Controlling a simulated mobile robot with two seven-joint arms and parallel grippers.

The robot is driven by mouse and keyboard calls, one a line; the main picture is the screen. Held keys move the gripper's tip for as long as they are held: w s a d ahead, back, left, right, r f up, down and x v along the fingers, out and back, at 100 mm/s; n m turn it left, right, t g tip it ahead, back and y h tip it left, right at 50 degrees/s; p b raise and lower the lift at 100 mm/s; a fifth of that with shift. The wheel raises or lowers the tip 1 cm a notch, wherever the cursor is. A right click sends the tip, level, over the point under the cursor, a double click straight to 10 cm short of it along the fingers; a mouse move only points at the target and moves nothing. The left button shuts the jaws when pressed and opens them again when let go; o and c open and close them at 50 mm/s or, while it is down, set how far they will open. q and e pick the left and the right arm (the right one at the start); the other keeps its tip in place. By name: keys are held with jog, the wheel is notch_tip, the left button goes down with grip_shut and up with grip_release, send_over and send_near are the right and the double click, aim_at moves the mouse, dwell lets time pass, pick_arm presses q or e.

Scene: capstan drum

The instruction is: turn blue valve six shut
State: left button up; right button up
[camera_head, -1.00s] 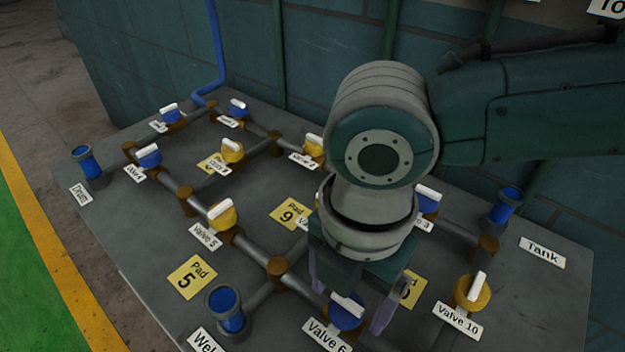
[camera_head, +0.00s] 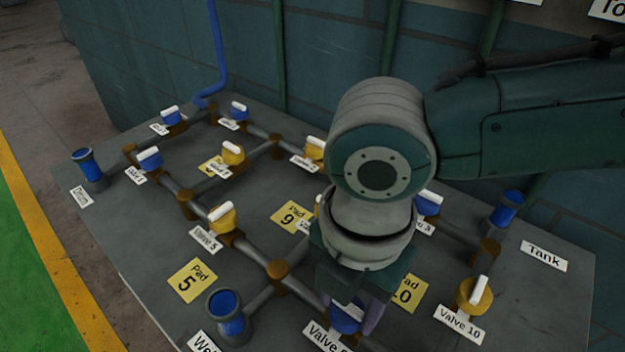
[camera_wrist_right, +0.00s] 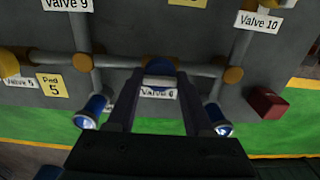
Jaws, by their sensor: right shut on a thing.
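Blue valve six (camera_head: 345,321) is at the front of the board, partly hidden behind my right gripper (camera_head: 348,308). Its label, Valve 6 (camera_head: 324,338), lies just in front of it and is partly cut by the picture's bottom edge. In the right wrist view, the valve's blue body (camera_wrist_right: 160,67) and white handle bar (camera_wrist_right: 159,82) lie between the two fingers of my right gripper (camera_wrist_right: 159,78). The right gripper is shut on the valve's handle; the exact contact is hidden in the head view. My left gripper is not in view.
Yellow valve 10 (camera_head: 475,294) stands to the right, yellow valve 5 (camera_head: 222,215) to the left. A blue-topped well fitting (camera_head: 226,308) stands front left. In the right wrist view, a red box (camera_wrist_right: 268,103) sits at the right near the board's edge.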

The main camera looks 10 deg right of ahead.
grip_shut()
jog(key=m+p, duration=0.2)
jog(key=shift+s+r+m, duration=0.1)
jog(key=shift+r+m, duration=0.05)
jog(key=shift+m, duration=0.25)
jog(key=m+p, duration=0.3)
jog(key=m, duration=0.2)
jog(key=m+p, duration=0.2)
jog(key=m, duration=0.3)
jog(key=shift+m, duration=0.4)
jog(key=shift+m+p, duration=0.75)
jog(key=shift+m, duration=1.45)
